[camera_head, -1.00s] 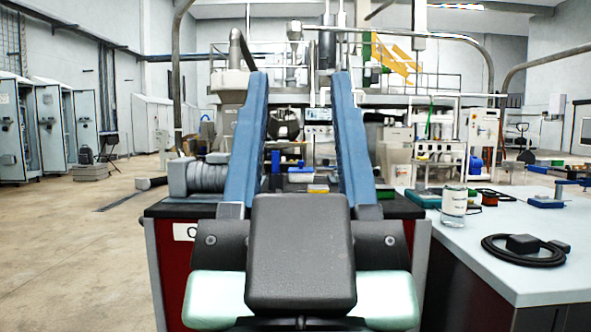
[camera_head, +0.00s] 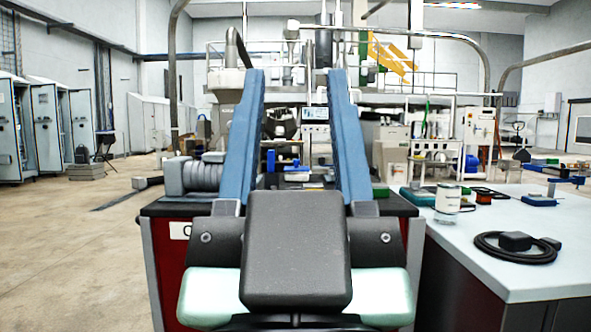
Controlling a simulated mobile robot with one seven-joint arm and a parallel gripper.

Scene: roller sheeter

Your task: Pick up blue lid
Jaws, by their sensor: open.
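No blue lid can be told for sure. A small blue object (camera_head: 288,162) shows far off, in the gap between two tall blue slanted panels; it is too small to tell its shape. A low blue item (camera_head: 539,200) lies on the white table at the right; I cannot tell whether it is a lid.
A black block (camera_head: 295,250) with mint-green ends fills the near centre. Two blue panels (camera_head: 243,135) (camera_head: 343,135) rise behind it. The white table (camera_head: 510,275) holds a pale jar (camera_head: 447,199) and a coiled black cable (camera_head: 514,247). Floor at left is open.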

